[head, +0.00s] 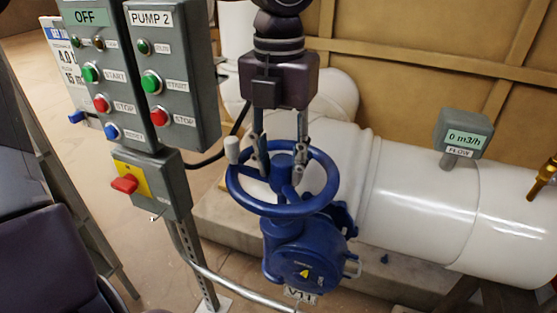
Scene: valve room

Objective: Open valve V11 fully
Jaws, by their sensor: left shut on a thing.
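The blue handwheel (236,195) of the valve sits on top of a blue gearbox (300,265), in the middle of the head view. A pale knob (232,150) stands up from the wheel's left rim. My left gripper (282,160) points down into the wheel from above. Its two fingers are spread either side of the hub and are shut on the handwheel's central part; the exact contact is hard to see. My right gripper is not in view.
A large white pipe (420,205) runs right behind the valve, with a flow display (465,133) reading 0 m3/h. Control boxes, including PUMP 2 (151,18), stand close on the left. Below them is a red switch (125,183) on a post.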

